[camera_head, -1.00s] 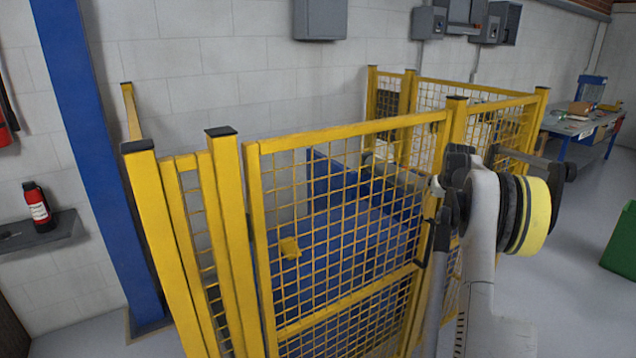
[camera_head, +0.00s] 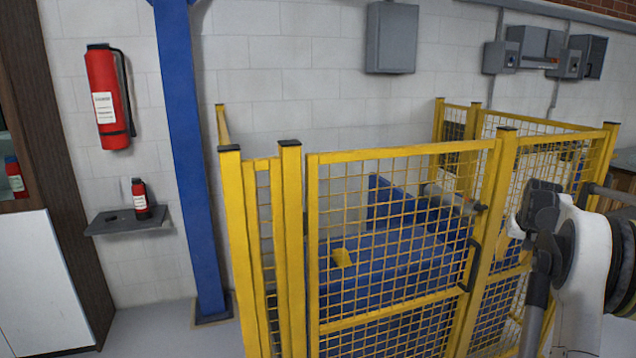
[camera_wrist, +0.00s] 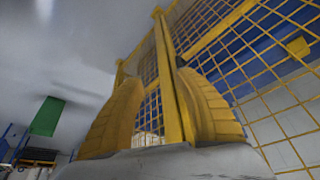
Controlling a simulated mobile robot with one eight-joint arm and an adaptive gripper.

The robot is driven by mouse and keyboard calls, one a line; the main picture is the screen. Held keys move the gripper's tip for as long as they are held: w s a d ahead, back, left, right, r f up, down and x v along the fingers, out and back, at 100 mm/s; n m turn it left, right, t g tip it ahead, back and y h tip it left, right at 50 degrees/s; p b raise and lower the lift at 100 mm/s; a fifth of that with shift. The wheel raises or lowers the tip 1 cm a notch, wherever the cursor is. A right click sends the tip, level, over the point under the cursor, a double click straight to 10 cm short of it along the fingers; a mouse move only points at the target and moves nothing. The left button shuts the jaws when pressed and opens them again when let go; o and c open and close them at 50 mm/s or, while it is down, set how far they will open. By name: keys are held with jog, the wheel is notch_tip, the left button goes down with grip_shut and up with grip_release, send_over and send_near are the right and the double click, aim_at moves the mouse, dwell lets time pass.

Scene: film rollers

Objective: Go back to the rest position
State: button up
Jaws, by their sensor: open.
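My gripper (camera_wrist: 160,112) shows in the wrist view as two yellow ribbed fingers, spread apart and empty. A yellow post of the mesh fence stands beyond the gap between them. In the head view my arm is at the right edge in front of the fence, and the gripper itself cannot be made out there.
A yellow mesh fence (camera_head: 405,322) encloses a blue machine (camera_head: 400,250) close to my arm. A blue column (camera_head: 187,150) stands left of it. A shelf (camera_head: 128,222) holds a small extinguisher (camera_head: 140,198); a larger extinguisher (camera_head: 107,100) hangs above.

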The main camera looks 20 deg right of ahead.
jog(key=a+r+n+t, duration=0.1)
jog(key=a+r, duration=0.3)
jog(key=a, duration=0.7)
jog(key=a+r+n, duration=0.1)
jog(key=a+r, duration=0.2)
jog(key=a, duration=0.7)
jog(key=a+r+n+t, duration=0.1)
jog(key=a+r, duration=0.3)
jog(key=a, duration=0.7)
jog(key=s+a+f+n+y, duration=0.1)
jog(key=s+a, duration=0.4)
jog(key=a, duration=0.2)
jog(key=s+a+f+n, duration=0.1)
jog(key=s+a, duration=0.4)
jog(key=a, duration=0.3)
jog(key=s+a+f+n+y, duration=0.1)
jog(key=s+a+f, duration=0.2)
jog(key=s+a, duration=0.2)
jog(key=s+a+f+n+t+b, duration=0.1)
jog(key=s+a+f, duration=0.3)
jog(key=s, duration=0.3)
jog(key=shift+a+f+t+y, duration=0.15)
jog(key=shift+a+t+y, duration=0.2)
jog(key=shift+a, duration=0.25)
